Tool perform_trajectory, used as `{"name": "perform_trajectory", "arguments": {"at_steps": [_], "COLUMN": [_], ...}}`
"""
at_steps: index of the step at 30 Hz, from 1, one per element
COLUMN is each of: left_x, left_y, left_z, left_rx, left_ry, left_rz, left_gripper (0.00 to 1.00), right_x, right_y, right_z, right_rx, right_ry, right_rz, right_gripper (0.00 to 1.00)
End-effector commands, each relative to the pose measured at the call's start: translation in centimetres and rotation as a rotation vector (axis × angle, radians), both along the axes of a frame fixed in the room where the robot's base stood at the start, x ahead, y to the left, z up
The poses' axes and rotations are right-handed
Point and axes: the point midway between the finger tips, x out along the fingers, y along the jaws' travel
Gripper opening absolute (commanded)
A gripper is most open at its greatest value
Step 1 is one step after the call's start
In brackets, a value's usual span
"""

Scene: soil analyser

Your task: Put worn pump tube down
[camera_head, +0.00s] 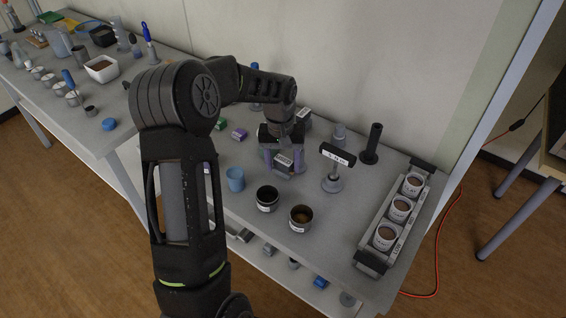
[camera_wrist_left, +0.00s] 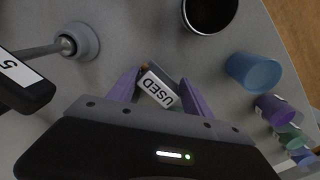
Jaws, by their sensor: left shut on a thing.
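My left gripper (camera_head: 283,166) is over the middle of the right-hand grey bench, pointing down. Its purple fingers are shut on a small grey block with a white label, the worn pump tube (camera_head: 284,159). In the left wrist view the label on the worn pump tube (camera_wrist_left: 158,89) reads "USED", and it sits tilted between the fingertips (camera_wrist_left: 160,82). I cannot tell whether its underside touches the bench. My right gripper is not in view.
A blue cup (camera_head: 235,180) and two dark pots (camera_head: 267,199) (camera_head: 301,219) stand in front. A labelled T-shaped stand (camera_head: 333,172) is close on the right. A rack of white cups (camera_head: 394,222) lies at the right edge. Small coloured blocks (camera_head: 240,134) are behind left.

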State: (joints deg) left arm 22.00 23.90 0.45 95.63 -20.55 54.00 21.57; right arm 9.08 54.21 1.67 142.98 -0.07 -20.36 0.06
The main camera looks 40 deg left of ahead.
Motion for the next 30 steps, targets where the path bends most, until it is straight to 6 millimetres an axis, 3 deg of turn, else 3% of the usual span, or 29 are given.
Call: {"name": "perform_trajectory", "arguments": {"at_steps": [4,5,12,24,30], "left_x": [0.0,0.0,0.0,0.0,0.0], "left_y": [0.0,0.0,0.0,0.0,0.1], "left_z": [-0.4,-0.3,-0.3,0.4,3.2], "left_rx": [0.0,0.0,0.0,0.001,0.003], "left_ry": [0.0,0.0,0.0,-0.001,-0.004], "left_rz": [-0.001,-0.001,-0.001,0.0,-0.001], "left_gripper": [0.09,0.59,0.79,0.8,0.8], "right_x": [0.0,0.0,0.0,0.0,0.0], "right_y": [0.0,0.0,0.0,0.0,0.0], "right_z": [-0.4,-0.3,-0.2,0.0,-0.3], "right_rx": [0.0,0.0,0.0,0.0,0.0], "right_ry": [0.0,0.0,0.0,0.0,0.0], "right_rz": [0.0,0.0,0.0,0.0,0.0], "right_gripper": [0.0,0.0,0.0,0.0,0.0]}}
